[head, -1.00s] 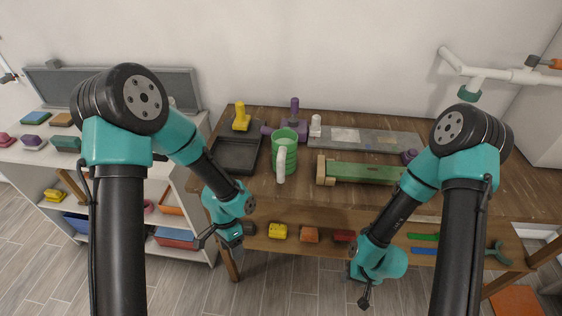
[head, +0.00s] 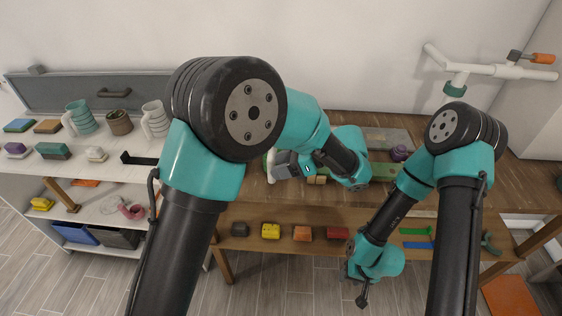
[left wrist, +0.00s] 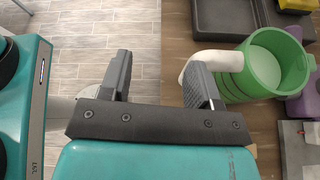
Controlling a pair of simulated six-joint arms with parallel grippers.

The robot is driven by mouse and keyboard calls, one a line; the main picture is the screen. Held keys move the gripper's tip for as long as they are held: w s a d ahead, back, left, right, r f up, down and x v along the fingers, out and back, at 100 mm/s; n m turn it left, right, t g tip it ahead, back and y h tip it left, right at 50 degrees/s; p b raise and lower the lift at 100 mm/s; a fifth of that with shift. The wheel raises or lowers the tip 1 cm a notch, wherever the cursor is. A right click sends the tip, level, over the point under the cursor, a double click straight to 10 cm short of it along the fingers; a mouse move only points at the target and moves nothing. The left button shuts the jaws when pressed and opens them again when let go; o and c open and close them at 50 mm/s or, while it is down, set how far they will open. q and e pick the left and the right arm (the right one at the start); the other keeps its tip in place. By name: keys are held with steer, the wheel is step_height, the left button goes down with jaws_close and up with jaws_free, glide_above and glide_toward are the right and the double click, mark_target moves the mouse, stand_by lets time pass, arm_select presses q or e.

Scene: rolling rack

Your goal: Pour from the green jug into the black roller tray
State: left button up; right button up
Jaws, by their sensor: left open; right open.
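The green jug (left wrist: 268,62) stands on the wooden bench in the left wrist view, its pale handle (left wrist: 212,61) pointing left. In the head view the jug is mostly hidden behind my left arm; a bit of the handle (head: 271,166) shows. My left gripper (left wrist: 160,72) is open, with its right finger overlapping the handle and nothing between its fingers. It also shows in the head view (head: 286,167). The black roller tray (left wrist: 208,32) lies beyond the jug in the left wrist view; my arm hides it in the head view. My right gripper (head: 362,300) is open and empty, low before the bench.
A purple object (left wrist: 302,104) and a grey slab (left wrist: 295,150) lie near the jug. A yellow item (left wrist: 297,5) is beside the tray. A shelf with mugs (head: 80,117) stands at left. Colored blocks (head: 271,231) sit on the bench's lower shelf.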

arm_select(q)
steer(key=w+d+f+t, duration=0.2)
steer(key=w+d+f, duration=0.1)
steer(key=f, duration=0.1)
steer(key=shift+d+m+t, duration=0.3)
steer(key=shift+d+t, duration=0.05)
steer(key=shift+t, duration=0.05)
steer(key=shift+x, duration=1.25)
steer(key=shift+w+a, duration=0.1)
steer(key=x, duration=0.4)
steer(key=shift+w+a+f, duration=0.1)
steer(key=shift+a+f, duration=0.05)
steer(key=shift+a, duration=0.2)
steer(key=shift+c, duration=0.5)
jaws_close()
